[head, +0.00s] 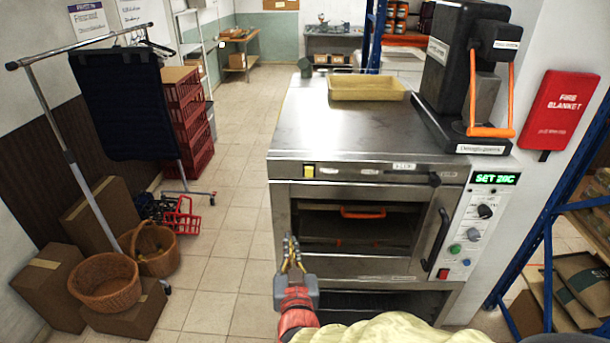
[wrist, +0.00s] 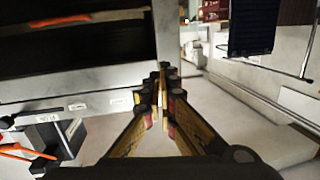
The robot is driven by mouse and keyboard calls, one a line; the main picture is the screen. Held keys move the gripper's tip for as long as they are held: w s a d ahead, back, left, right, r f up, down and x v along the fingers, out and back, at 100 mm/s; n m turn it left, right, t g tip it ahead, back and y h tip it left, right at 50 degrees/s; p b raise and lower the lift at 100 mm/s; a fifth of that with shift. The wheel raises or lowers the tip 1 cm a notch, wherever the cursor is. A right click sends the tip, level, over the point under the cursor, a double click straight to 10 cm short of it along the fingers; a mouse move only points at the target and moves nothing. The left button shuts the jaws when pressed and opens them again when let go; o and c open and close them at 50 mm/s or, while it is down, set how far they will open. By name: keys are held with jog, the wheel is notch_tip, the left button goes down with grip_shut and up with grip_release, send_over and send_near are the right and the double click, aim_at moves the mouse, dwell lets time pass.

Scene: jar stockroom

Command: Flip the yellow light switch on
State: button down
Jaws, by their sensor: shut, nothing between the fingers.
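The yellow light switch (head: 309,170) is a small yellow square at the left end of the front panel on the steel oven (head: 350,262). I cannot tell its on or off position. My gripper (head: 290,242) is in front of the oven's left edge, below the switch and apart from it in the head view. Its fingers are together and empty. In the wrist view my gripper (wrist: 162,80) points past the oven's edge, and a small yellowish patch beside the left finger may be the switch, partly hidden.
A yellow tray (head: 367,88) and a black press with an orange handle (head: 490,131) stand on the oven. A control panel with a red button (head: 443,273) is at right. Baskets (head: 105,282), boxes and a clothes rack stand at left. The tiled floor between is clear.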

aim_at(310, 169)
jog(key=d+r+m+t+h, duration=0.1)
jog(key=d+r+t+h, duration=0.1)
jog(key=r, duration=0.6)
jog(key=shift+d+t+h, duration=0.4)
jog(key=shift+d+t, duration=0.4)
jog(key=shift+d, duration=0.15)
jog(key=shift+w+r, duration=0.1)
jog(key=shift+w, duration=0.05)
jog(key=w+r, duration=0.1)
jog(key=w, duration=0.8)
jog(key=w+r+p, duration=0.1)
jog(key=w, duration=0.3)
jog(key=shift+w+d+r, duration=0.2)
jog(key=shift+w+r, duration=0.1)
jog(key=shift+w, duration=0.05)
